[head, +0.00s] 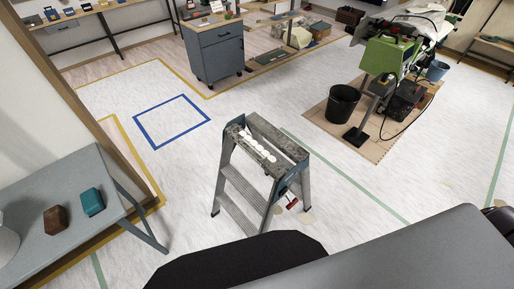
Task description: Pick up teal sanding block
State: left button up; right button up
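The teal sanding block (92,201) lies on a grey table (60,180) at the lower left of the head view. A brown block (56,219) lies just to its left on the same table, close but apart. Neither of my grippers shows in the head view. Nothing visible touches the teal block.
A stepladder (255,175) with white things on top stands mid-floor. A grey cabinet (215,50) stands at the back. A black bucket (342,103) and a green machine (385,55) are at the right. A wooden-edged wall stands behind the table. Floor between table and ladder is clear.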

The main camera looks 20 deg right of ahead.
aim_at(92, 203)
jog(key=u, duration=1.4)
jog(key=i+j+z, duration=0.15)
jog(key=j+z, duration=0.55)
jog(key=j, duration=0.2)
jog(key=i+j+z, duration=0.1)
jog(key=j+z, duration=0.25)
jog(key=j, duration=0.15)
jog(key=j+z, duration=0.35)
jog(key=k+j+z, duration=0.15)
jog(key=j+z, duration=0.15)
jog(key=j, duration=0.25)
jog(key=k+j+z, duration=0.15)
jog(key=j+z, duration=0.2)
jog(key=k+j+z, duration=0.2)
jog(key=j+z, duration=0.15)
jog(key=j, duration=0.2)
jog(key=k+j+z, duration=0.35)
jog(key=i, duration=0.1)
